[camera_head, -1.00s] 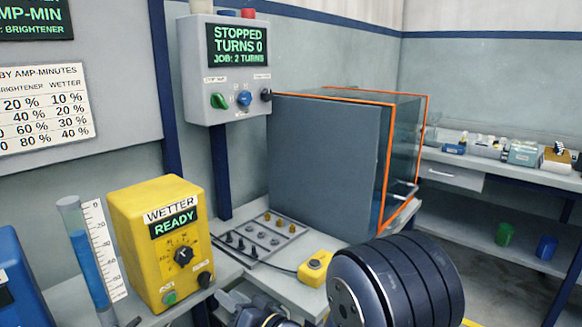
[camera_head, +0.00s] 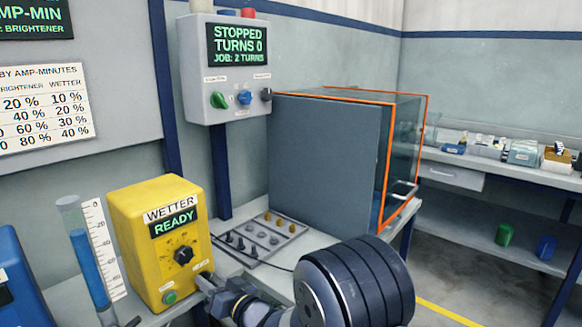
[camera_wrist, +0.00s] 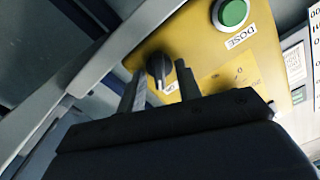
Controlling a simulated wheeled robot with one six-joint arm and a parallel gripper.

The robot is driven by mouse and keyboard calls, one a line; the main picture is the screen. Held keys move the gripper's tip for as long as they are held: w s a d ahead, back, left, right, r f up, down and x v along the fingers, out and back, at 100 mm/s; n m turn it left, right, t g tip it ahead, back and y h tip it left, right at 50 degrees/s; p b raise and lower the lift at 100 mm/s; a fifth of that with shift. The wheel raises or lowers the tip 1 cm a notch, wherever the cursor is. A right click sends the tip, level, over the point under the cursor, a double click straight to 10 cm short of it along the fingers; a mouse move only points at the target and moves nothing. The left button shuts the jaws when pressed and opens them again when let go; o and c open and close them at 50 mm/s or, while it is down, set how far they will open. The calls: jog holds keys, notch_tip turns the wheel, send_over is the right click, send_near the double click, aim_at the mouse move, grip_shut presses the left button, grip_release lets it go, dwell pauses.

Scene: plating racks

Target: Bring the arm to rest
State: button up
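My gripper (camera_head: 206,283) is at the lower right of the yellow wetter box (camera_head: 136,242), whose screen reads READY. In the wrist view my gripper (camera_wrist: 160,72) has its two fingers apart. A small black knob (camera_wrist: 157,66) shows between the fingertips, with space at its sides; I cannot tell whether the fingers touch it. A green button (camera_wrist: 233,12) labelled DOSE is beside it on the yellow face. In the head view the small knob is mostly hidden by my gripper. The box's larger black dial (camera_head: 183,254) is in clear view.
A clear measuring tube with blue liquid (camera_head: 90,265) stands left of the box. Right of it lies a tray of small pegs (camera_head: 262,238). A grey control box (camera_head: 237,70) reads STOPPED, TURNS 0. A large orange-edged tank (camera_head: 330,160) stands behind.

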jog(key=shift+s+a+n+p, duration=0.1)
jog(key=shift+n+p, duration=0.85)
jog(key=shift+n, duration=1.95)
jog(key=shift+s+a+n+p, duration=0.1)
jog(key=shift+n+p, duration=0.85)
jog(key=shift+n, duration=1.95)
jog(key=shift+d, duration=0.1)
